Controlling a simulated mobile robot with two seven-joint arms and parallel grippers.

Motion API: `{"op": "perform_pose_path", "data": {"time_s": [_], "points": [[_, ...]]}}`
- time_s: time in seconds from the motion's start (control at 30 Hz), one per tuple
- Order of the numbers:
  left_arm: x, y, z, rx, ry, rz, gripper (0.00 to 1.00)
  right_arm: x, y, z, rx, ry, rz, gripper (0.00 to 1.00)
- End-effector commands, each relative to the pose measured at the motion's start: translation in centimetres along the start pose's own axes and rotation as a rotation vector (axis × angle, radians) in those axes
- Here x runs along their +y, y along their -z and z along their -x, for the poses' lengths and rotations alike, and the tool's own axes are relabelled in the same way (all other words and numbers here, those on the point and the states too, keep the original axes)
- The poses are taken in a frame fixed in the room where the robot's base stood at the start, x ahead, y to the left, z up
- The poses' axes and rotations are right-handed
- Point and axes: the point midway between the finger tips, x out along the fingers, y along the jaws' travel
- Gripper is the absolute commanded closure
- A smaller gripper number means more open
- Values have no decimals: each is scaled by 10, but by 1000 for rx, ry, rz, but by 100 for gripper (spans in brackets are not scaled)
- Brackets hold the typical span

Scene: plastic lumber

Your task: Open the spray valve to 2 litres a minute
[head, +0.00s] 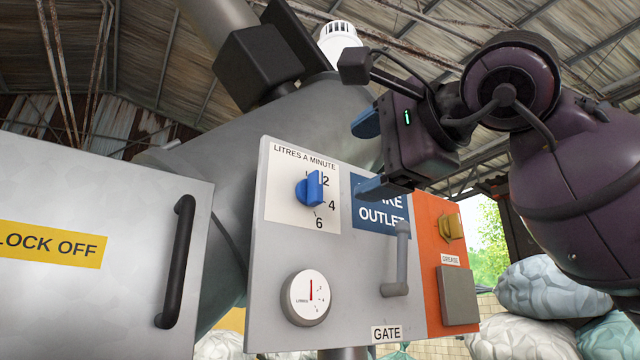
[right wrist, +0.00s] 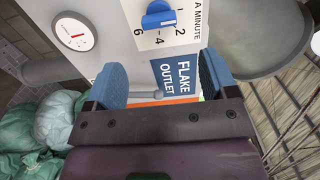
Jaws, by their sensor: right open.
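The blue valve knob (head: 310,189) sits on a white plate marked LITRES A MINUTE (head: 292,212), with 2, 4 and 6 beside and below it. Its raised grip stands roughly upright; which mark it indicates is unclear. The knob also shows at the top of the right wrist view (right wrist: 158,18). A round gauge (head: 306,298) below has its red needle pointing up. My right gripper (head: 358,158) is open and empty, right of the knob and in front of the FLAKE OUTLET sign (head: 378,218). It is apart from the knob. My left gripper is out of view.
A grey gate handle (head: 396,270) juts out below the sign. A black handle (head: 176,262) sticks out from the lock-off door at left. Filled sacks (head: 545,290) lie at lower right.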

Motion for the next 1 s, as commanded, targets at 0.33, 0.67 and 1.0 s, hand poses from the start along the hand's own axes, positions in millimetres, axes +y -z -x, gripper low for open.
{"op": "perform_pose_path", "data": {"time_s": [0.33,0.67,1.0], "points": [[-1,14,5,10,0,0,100,0,-1,-55,-5,-4,-5,21],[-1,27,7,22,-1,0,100,0,-1,-96,-4,-1,-3,21],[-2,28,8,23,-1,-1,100,1,0,-103,-4,-2,-3,21]]}}
